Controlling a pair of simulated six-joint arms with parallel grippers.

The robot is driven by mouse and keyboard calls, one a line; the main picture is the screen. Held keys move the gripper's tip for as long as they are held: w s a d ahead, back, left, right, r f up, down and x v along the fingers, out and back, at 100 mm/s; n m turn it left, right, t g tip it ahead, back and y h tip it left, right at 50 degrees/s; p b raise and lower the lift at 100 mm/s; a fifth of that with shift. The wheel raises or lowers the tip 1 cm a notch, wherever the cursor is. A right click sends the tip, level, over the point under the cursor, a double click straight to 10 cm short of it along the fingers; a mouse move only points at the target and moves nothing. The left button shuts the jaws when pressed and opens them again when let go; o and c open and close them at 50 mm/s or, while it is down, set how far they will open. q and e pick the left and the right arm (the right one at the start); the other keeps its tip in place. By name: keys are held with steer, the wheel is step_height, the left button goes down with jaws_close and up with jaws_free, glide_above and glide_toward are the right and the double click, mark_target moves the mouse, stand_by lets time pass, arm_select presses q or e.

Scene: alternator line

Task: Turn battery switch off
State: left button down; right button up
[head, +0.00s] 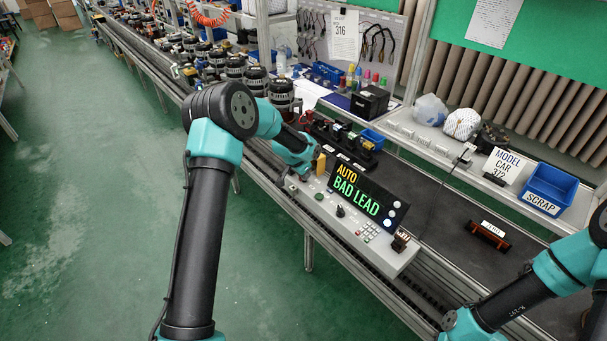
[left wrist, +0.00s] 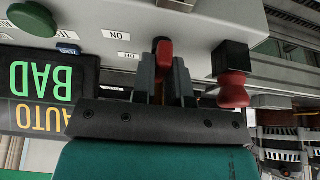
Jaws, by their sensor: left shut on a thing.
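The control panel (head: 350,220) is a pale sloping box on the line, with a display reading AUTO, BAD LEAD (head: 358,192). My left gripper (head: 296,177) is at the panel's far left end; its fingers are mostly hidden in the head view. In the left wrist view my left gripper (left wrist: 166,82) is shut on a red switch lever (left wrist: 164,52), which shows between the fingertips. ON and OFF labels (left wrist: 128,55) sit beside the lever. Another red knob on a black block (left wrist: 233,78) stands right of the fingers. My right arm shows at lower right; its fingers are not visible.
A blue SCRAP bin (head: 550,188) stands at right. Several alternators line the far left.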

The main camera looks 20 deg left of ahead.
stand_by(0.4)
arm_select(q)
steer(key=c, duration=1.1)
jaws_free()
steer(key=shift+c, duration=0.2)
steer(key=shift+r, duration=0.1)
steer(key=v, duration=1.7)
steer(key=shift+r, duration=0.15)
steer(key=s+d+f+n+g, duration=0.1)
steer(key=s+d+f, duration=0.15)
steer(key=f, duration=0.35)
steer(key=s+d+f+n+h, duration=0.1)
steer(key=s+d+f, duration=0.1)
steer(key=s+f, duration=0.35)
steer(key=s+d+f+n+g, duration=0.1)
steer(key=s+d+f, duration=0.15)
steer(key=f, duration=0.45)
steer(key=s+d+f+n, duration=0.1)
steer(key=s+d+f, duration=0.1)
steer(key=s+f, duration=0.2)
steer(key=s+d+f+n+g, duration=0.1)
steer(key=s+f, duration=0.3)
steer(key=s, duration=0.6)
steer(key=s+d+f+n, duration=0.2)
steer(key=s+d+f, duration=0.1)
steer(key=s, duration=0.4)
steer(key=shift+s+f+h, duration=0.25)
steer(key=shift+f+h, duration=0.15)
steer(key=shift+f, duration=0.3)
